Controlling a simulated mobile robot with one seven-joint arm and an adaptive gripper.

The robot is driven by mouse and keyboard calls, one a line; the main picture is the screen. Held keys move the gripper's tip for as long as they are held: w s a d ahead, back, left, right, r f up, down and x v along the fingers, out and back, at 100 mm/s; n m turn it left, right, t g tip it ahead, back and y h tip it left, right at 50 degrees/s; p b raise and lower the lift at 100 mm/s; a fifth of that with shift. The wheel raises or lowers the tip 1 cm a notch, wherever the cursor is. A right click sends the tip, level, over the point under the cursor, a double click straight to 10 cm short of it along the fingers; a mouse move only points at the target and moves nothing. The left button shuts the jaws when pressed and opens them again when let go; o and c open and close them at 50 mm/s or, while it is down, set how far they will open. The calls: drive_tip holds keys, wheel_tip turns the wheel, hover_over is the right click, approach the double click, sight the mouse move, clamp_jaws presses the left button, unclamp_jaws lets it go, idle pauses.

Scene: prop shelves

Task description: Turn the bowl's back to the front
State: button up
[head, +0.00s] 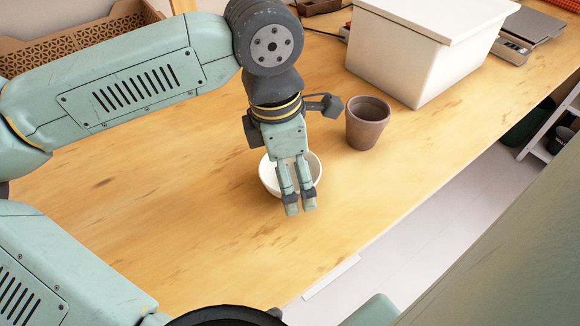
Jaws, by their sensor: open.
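A white bowl (268,181) stands upright on the wooden table, near the middle of the head view. My gripper (299,209) is over the near side of the bowl, pointing down, with its two fingers a small distance apart. The fingers hide part of the bowl's rim and front wall. I cannot tell whether a finger touches the bowl. The bowl's far side is partly covered by the gripper's body.
A brown clay pot (368,124) stands close to the right of my gripper. A large white lidded box (420,55) is behind it, with a scale (512,48) farther right. A brown patterned crate (75,38) is at the back left. The table (170,220) is clear left of the bowl.

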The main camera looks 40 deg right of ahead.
wheel_tip(320, 180, up, 12)
drive_tip(key=a, duration=0.1)
drive_tip(key=shift+w+a, duration=0.15)
drive_tip(key=shift+w, duration=0.1)
idle(0.4)
